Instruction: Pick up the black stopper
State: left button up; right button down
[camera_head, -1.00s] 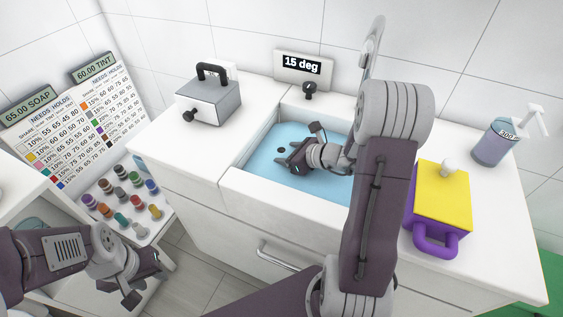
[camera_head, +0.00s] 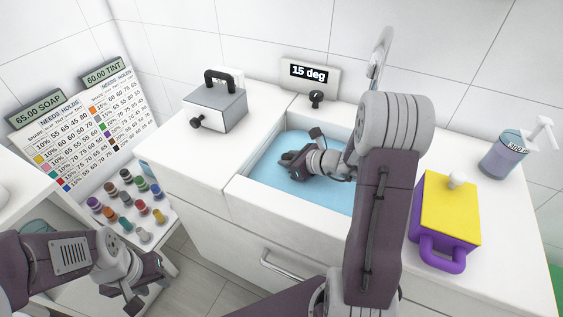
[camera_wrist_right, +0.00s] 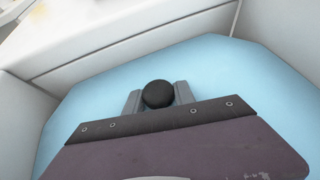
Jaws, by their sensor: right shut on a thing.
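The black stopper (camera_wrist_right: 158,94) is a round dark knob between the two grey fingers of my right gripper (camera_wrist_right: 158,97), which is shut on it. In the head view my right gripper (camera_head: 289,164) reaches down into the blue basin (camera_head: 318,192); its wrist and fingers hide the stopper there. In the wrist view the blue basin floor lies around and behind the stopper; whether it touches the floor cannot be told. My left gripper (camera_head: 149,284) hangs empty at the lower left, its fingers apart.
A grey box with a black handle (camera_head: 217,112) stands left of the basin. A yellow and purple box (camera_head: 447,210) and a pump bottle (camera_head: 501,160) stand to the right. A tap (camera_head: 379,52) and a "15 deg" display (camera_head: 309,73) are behind. Several small bottles (camera_head: 127,203) fill the left shelf.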

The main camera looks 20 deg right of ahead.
notch_tip(320, 180, up, 4)
jog(key=shift+s+d+r+p, duration=0.1)
jog(key=shift+s+d+p, duration=0.05)
jog(key=shift+p, duration=0.65)
jog(key=p+v, duration=0.3)
jog(key=v, duration=0.9)
jog(key=shift+s+d, duration=0.2)
jog(key=shift+s, duration=0.15)
jog(key=shift+a, duration=0.1)
